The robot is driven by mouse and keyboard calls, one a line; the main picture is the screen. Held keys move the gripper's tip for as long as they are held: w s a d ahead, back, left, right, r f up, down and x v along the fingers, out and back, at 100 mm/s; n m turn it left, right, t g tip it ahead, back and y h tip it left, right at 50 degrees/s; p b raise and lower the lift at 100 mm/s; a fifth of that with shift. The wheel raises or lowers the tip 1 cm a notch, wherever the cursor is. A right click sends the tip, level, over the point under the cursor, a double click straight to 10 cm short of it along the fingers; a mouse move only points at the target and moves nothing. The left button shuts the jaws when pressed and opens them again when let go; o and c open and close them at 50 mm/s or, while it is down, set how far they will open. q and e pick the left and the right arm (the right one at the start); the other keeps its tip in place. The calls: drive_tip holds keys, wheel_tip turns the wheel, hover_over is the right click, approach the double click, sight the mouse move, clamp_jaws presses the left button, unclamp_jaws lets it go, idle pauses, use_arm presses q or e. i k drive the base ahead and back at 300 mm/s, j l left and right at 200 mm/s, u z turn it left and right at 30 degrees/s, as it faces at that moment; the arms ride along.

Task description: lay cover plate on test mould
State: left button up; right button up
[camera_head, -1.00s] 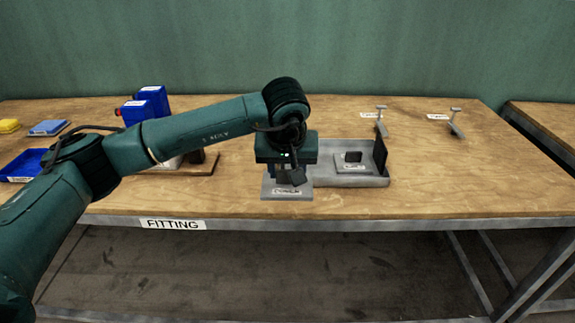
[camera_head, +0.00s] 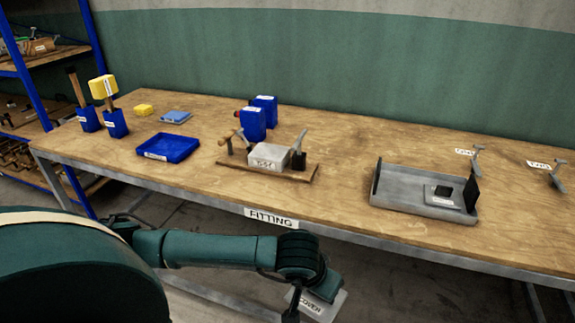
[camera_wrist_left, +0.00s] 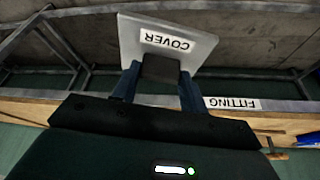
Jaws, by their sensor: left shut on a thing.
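My left gripper (camera_wrist_left: 158,88) is shut on the dark handle (camera_wrist_left: 160,68) of the cover plate. The grey cover plate (camera_wrist_left: 203,48), labelled COVER, is held out in front of the bench's front edge. In the head view part of the plate (camera_head: 322,303) shows at the bottom, below the FITTING sign, with my wrist hiding the rest. A pale block with a label too small to read surely, probably the test mould (camera_head: 268,157), sits on a wooden board (camera_head: 310,177) on the bench, apart from the plate. My right gripper is not in view.
Upright tools stand beside the pale block, with blue bottles (camera_head: 253,122) behind. A grey tray (camera_head: 392,198) on the right holds a small plate with a dark knob (camera_head: 443,191). A blue tray (camera_head: 168,147) lies left. Bare bench lies between the board and grey tray.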

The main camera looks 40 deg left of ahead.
sight(270, 152)
drive_tip(key=j+z, duration=0.15)
drive_tip(key=j, duration=0.25)
drive_tip(key=k+j+z, duration=0.15)
drive_tip(key=j, duration=0.3)
drive_tip(key=k+j+z, duration=0.1)
drive_tip(key=j, duration=0.3)
drive_tip(key=k+j+z, duration=0.15)
drive_tip(key=j, duration=0.25)
drive_tip(key=k+j+z, duration=0.15)
drive_tip(key=j, duration=0.25)
drive_tip(key=k+j+z, duration=0.15)
drive_tip(key=j, duration=0.2)
